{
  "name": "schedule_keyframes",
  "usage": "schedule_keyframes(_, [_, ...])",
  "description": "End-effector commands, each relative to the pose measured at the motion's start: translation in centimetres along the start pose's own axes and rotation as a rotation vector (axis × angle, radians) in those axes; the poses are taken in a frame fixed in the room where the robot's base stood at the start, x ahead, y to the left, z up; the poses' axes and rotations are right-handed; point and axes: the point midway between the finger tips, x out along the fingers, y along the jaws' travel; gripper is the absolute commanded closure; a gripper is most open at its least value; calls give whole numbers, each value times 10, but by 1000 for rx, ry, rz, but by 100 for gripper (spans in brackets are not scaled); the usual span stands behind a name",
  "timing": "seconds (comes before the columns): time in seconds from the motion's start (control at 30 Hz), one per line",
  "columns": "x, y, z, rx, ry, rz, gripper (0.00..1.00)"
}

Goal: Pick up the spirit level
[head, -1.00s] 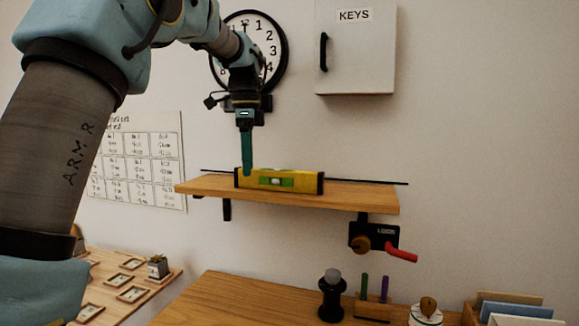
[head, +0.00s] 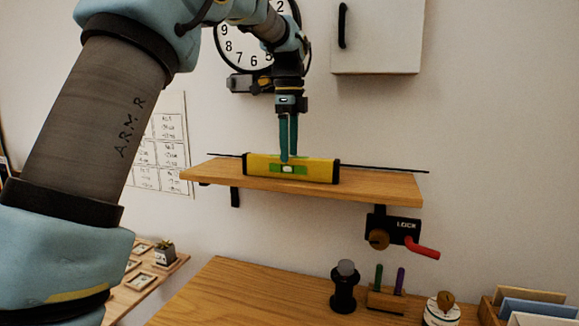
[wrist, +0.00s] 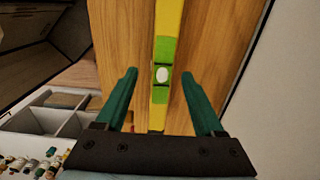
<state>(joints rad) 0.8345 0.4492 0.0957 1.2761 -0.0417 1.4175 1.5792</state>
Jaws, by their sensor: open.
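The spirit level (head: 318,170) is yellow with black end caps and a green vial section, and it lies along the wooden wall shelf (head: 390,187). My gripper (head: 287,158) points down at the middle of the level in the head view. In the wrist view the level (wrist: 160,113) runs up the picture between the two teal fingers of my gripper (wrist: 160,95). The fingers are open, one on each side of the level, with a visible gap to it on both sides. The level's lower end is hidden behind the gripper's dark body.
A thin dark rail (head: 395,170) runs along the shelf's back by the wall. Below the shelf are a lock box with a red handle (head: 422,248) and a wooden desk (head: 255,290) with a dark stand (head: 345,290). A key cabinet (head: 378,38) hangs above.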

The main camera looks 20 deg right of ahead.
Motion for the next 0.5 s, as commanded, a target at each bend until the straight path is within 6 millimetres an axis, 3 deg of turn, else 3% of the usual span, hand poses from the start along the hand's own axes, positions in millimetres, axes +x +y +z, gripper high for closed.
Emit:
schedule_keyframes(0.23, [34,-2,1,0,1,5,30])
schedule_keyframes(0.5, [42,-3,2,0,0,1,30])
